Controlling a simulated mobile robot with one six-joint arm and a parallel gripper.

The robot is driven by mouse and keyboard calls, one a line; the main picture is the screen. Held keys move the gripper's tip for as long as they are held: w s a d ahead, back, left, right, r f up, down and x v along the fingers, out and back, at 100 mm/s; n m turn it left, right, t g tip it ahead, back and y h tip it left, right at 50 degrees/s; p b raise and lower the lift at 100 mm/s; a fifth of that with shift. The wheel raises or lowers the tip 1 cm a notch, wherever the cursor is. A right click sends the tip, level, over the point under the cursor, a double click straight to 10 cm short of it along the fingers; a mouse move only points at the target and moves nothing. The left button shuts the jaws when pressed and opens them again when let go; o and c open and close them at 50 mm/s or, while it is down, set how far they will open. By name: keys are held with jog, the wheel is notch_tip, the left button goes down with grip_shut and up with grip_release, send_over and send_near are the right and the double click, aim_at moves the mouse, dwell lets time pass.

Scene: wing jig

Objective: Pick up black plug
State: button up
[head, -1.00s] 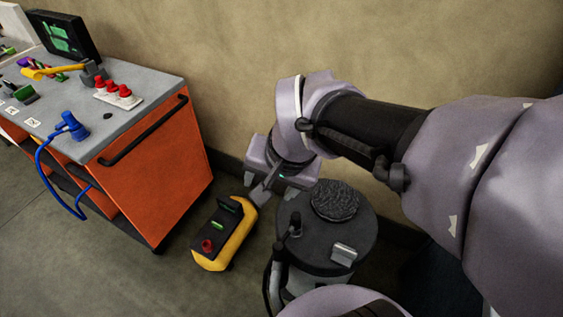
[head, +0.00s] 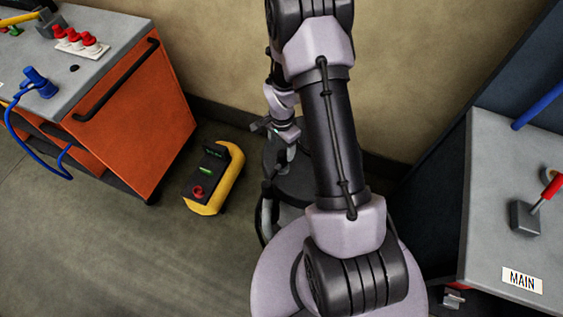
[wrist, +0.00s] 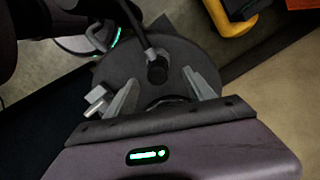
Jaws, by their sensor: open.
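In the wrist view my gripper (wrist: 160,76) is open, with its two grey fingers apart and nothing held. A black upright piece with a rounded end and a black cable (wrist: 157,72), which looks like the black plug, shows between the fingertips. I cannot tell how far below the tips it is. It stands over a dark round top (wrist: 185,50). In the head view my arm hides most of that spot; a black cable loop (head: 262,215) shows at its left.
A small silver block (wrist: 98,100) lies beside the left finger. A yellow and black case (head: 215,180) is on the floor to the left. An orange cart (head: 140,130) carries a blue plug (head: 38,82). A grey bench with a red lever (head: 548,188) is at right.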

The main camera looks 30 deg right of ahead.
aim_at(282, 158)
jog(key=f+b, duration=0.1)
jog(key=f, duration=0.2)
jog(key=f+b, duration=0.1)
jog(key=f, duration=0.3)
jog(key=shift+s+b, duration=0.2)
jog(key=shift+b, duration=0.1)
jog(key=shift+r, duration=0.2)
jog(key=shift+c, duration=0.4)
grip_shut()
notch_tip(282, 158, up, 13)
jog(key=p, duration=0.5)
jog(key=shift+s, duration=0.1)
